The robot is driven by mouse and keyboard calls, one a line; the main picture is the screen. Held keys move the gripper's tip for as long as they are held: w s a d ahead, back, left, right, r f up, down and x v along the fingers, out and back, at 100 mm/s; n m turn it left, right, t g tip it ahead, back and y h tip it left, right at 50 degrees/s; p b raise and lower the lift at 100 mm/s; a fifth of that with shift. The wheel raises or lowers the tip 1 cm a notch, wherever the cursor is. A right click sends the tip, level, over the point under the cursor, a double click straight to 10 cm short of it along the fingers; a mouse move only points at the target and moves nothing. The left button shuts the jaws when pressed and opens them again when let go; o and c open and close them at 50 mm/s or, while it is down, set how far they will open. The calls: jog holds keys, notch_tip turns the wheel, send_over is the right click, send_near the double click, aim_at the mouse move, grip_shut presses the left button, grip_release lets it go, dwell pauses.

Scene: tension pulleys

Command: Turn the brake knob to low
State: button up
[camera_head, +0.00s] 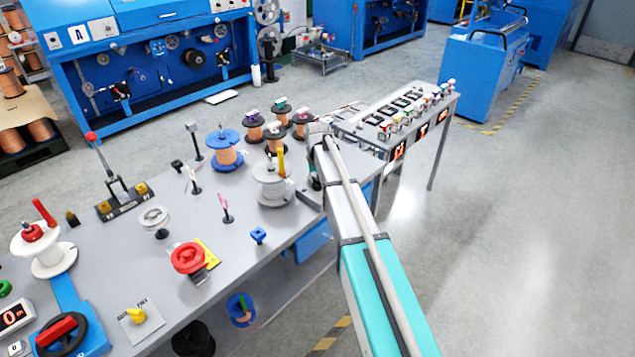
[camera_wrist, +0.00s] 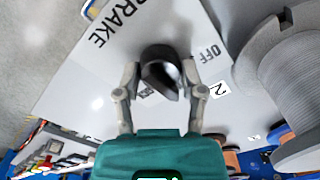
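In the wrist view, the black brake knob (camera_wrist: 161,73) stands on a white plate (camera_wrist: 95,75) printed BRAKE, with OFF and a 2 to its right. A further mark just below the knob is partly covered. The two grey fingers of my gripper (camera_wrist: 161,76) stand on either side of the knob, close to its sides. I cannot tell whether they touch it. The knob's raised ridge seems to slant toward the lower right. In the head view, my arm reaches the table's right end, and its wrist hides the knob and plate.
A large grey-white spool (camera_wrist: 285,65) is close to the right of my gripper; in the head view a white spool (camera_head: 272,184) stands left of my wrist. Copper spools (camera_head: 276,138) stand behind it. A side table (camera_head: 345,127) with small coloured items lies beyond.

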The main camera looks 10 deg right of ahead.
jog(key=o, duration=0.4)
jog(key=shift+m, duration=0.5)
jog(key=m, duration=0.4)
jog(key=shift+m, duration=0.3)
jog(key=m, duration=0.6)
notch_tip(320, 180, up, 14)
jog(key=p, duration=1.4)
jog(key=s+f+n+b, duration=0.2)
jog(key=s+n, duration=0.9)
jog(key=s, duration=1.7)
jog(key=shift+s+f+n, duration=0.2)
jog(key=shift+s+n, duration=0.1)
